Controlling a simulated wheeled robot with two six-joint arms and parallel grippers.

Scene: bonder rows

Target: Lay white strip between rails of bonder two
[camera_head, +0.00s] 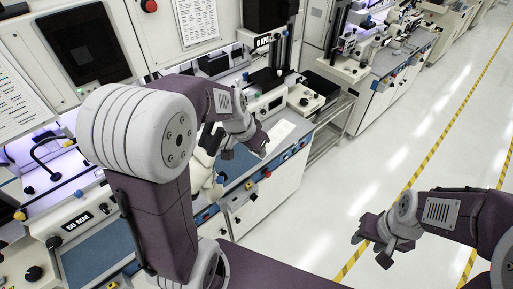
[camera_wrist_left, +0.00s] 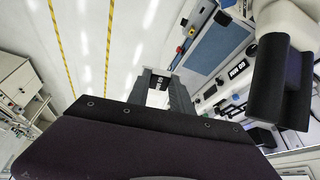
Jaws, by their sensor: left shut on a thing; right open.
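My left gripper (camera_head: 258,146) is over the front of a bench in the middle of the head view. In the left wrist view its two dark fingers (camera_wrist_left: 160,92) are shut on the white strip (camera_wrist_left: 157,98), which shows as a small pale patch between them. In the head view the white strip (camera_head: 280,132) appears as a pale flat piece beyond the fingertips. My right gripper (camera_head: 370,250) is open and empty over the floor at right. Bonders stand in a row; which one is bonder two, and its rails, I cannot make out.
A bench with a blue mat (camera_head: 238,160) and front buttons lies under my left arm. Another machine (camera_head: 78,220) with a label plate is at lower left. The aisle floor (camera_head: 425,125) at right is clear, with yellow-black line marking.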

